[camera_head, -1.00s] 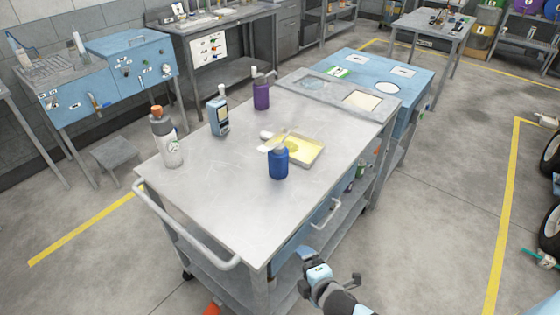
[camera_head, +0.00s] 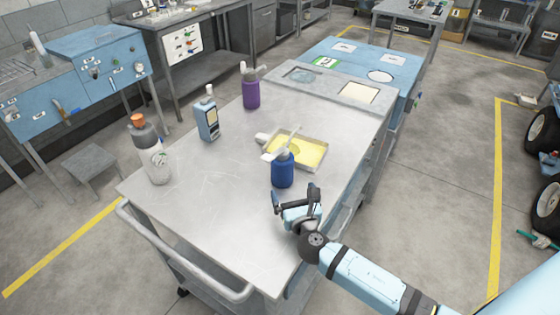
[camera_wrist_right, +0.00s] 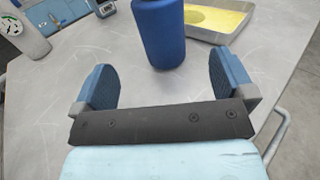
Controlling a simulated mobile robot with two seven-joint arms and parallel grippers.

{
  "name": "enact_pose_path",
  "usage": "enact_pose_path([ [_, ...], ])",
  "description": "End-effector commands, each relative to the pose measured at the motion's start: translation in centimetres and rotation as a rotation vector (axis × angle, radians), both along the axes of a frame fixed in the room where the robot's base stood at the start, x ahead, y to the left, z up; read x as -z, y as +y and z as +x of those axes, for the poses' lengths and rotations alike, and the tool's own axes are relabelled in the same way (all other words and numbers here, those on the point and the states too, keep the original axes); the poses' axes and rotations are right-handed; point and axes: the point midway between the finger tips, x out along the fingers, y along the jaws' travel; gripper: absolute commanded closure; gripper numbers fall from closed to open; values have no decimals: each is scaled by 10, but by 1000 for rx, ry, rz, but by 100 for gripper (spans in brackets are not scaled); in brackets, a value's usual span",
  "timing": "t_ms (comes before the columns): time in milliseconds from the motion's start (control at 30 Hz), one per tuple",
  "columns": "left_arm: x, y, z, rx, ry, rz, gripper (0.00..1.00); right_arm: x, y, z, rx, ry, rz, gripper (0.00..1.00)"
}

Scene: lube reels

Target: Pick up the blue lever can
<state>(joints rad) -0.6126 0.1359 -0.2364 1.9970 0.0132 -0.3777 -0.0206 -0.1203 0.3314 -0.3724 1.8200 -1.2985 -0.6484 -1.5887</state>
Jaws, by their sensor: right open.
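The blue lever can (camera_head: 283,172) stands upright on the metal cart top, near its right edge, with a pale lever at its top. In the right wrist view the can (camera_wrist_right: 160,35) is ahead of the fingers and roughly centred between them, its top cut off. My right gripper (camera_head: 294,197) is just in front of the can at the cart's edge. In the right wrist view the gripper (camera_wrist_right: 163,82) is open, with nothing between its pads. My left gripper is not in view.
A tray of yellow liquid (camera_head: 322,143) sits close behind the can. The cart's front (camera_head: 215,220) is clear.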

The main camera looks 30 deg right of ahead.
Motion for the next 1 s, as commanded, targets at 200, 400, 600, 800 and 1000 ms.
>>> enact_pose_path([
  [200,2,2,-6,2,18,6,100,-2,-10,44,1,-2,1,0],
  [400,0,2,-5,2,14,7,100,-1,-16,67,1,0,2,0],
  [600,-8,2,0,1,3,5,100,-2,-19,84,2,-2,3,0],
  [800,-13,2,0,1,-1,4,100,-2,-26,113,2,-1,2,0],
  [1000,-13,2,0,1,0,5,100,-1,-28,121,1,0,2,0],
])
